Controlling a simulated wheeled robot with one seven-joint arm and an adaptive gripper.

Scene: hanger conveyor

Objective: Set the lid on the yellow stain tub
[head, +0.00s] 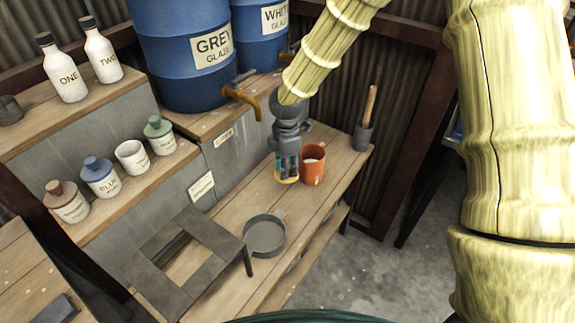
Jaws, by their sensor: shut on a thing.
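My gripper (287,172) is low over the wooden bench, just left of an orange mug. It is shut on a small yellow thing (288,181), which looks like the lid; the fingers hide most of it. On the shelf at left stands a row of small white labelled tubs. The open tub without a lid (132,158) is between the blue-lidded tub (100,178) and the green-lidded tub (158,135); its label is too small to read, so I cannot confirm it is the yellow one. A brown-lidded tub (67,202) stands at the left end. My gripper is well right of them.
The orange mug (314,165) is close beside my gripper. A grey pan (264,236) and a dark stand (190,262) are on the bench nearer me. A brush pot (362,137) stands at right. Blue glaze barrels (180,50) with taps stand behind; bottles (68,75) are on the upper shelf.

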